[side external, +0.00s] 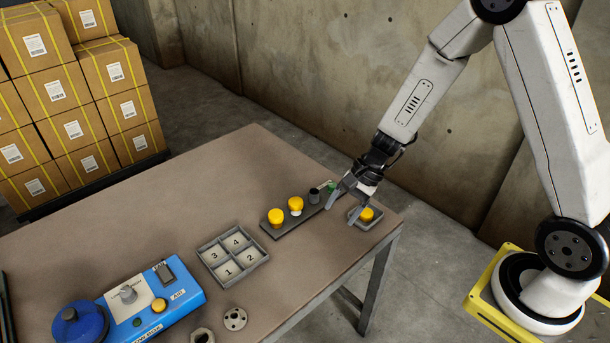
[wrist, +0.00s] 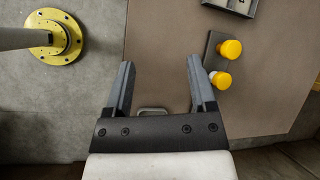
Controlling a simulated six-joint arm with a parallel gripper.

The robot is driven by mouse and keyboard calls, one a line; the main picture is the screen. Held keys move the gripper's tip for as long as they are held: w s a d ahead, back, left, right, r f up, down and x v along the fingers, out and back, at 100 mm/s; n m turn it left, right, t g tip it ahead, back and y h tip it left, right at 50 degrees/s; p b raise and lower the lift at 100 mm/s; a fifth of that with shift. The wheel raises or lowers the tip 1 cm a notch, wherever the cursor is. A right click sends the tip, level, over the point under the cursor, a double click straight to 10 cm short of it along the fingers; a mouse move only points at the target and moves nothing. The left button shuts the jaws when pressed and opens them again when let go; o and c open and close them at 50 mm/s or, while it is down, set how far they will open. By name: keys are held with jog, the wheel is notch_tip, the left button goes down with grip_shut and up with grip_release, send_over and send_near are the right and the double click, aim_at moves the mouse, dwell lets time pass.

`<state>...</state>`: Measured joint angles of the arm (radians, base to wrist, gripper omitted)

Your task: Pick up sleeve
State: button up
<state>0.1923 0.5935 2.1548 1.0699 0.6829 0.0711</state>
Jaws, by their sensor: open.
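I cannot tell for sure which part is the sleeve. A small dark grey cylinder (side external: 314,195) stands on the long dark rack (side external: 283,228), with a green piece (side external: 331,186) close to my gripper. My gripper (side external: 344,206) is open and empty, pointing down over the table between the rack's right end and a small grey tray (side external: 353,222). In the wrist view my gripper (wrist: 160,63) has its fingers wide apart over bare table. The small tray's rim (wrist: 153,110) shows near the palm. A yellow-topped part (side external: 367,214) sits in that tray.
Two yellow-capped parts (side external: 276,216) (side external: 295,204) stand on the rack. The table's back is clear.

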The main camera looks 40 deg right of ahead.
jog(key=w+d+f+m+t+y, duration=0.25)
jog(key=w+f+m+t, duration=0.3)
jog(key=w+m, duration=0.35)
jog(key=m+t+h, duration=0.4)
jog(key=m+t, duration=0.1)
jog(key=m, duration=0.3)
send_near(311, 192)
jog(key=shift+w+a+f+y, duration=0.15)
jog(key=shift+w+a+f, duration=0.05)
jog(key=shift+w+a, duration=0.35)
jog(key=shift+w+a+f+y, duration=0.1)
jog(key=shift+w+a+f, duration=0.1)
jog(key=shift+w+a, duration=0.3)
jog(key=shift+w+d+f+m+t, duration=0.25)
jog(key=shift+d+m, duration=0.15)
jog(key=shift+d, duration=0.2)
jog(key=shift+x, duration=1.25)
jog(key=shift+f, duration=0.1)
jog(key=shift+x, duration=2.6)
jog(key=shift+d+f, duration=0.15)
jog(key=shift+d, duration=0.1)
grip_shut()
